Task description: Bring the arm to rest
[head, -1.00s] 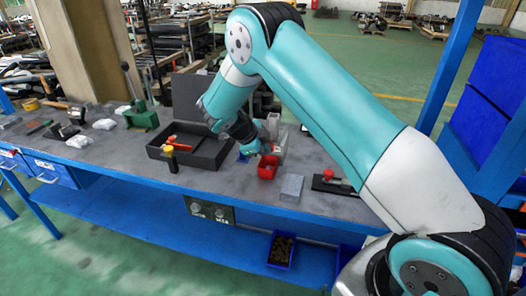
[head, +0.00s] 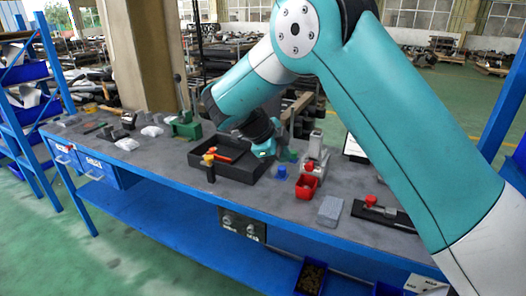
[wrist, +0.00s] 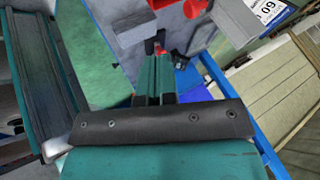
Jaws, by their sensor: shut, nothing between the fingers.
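My arm, teal and white, reaches from the right over the workbench (head: 170,165) in the head view. My gripper (head: 285,155) is above the bench, just right of the black tray (head: 232,172), and is partly hidden by my wrist. In the wrist view my gripper (wrist: 156,60) shows its two teal fingers close together, with nothing held between them.
The black tray holds an orange-red tool (head: 222,156). A green press (head: 186,128) stands behind.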

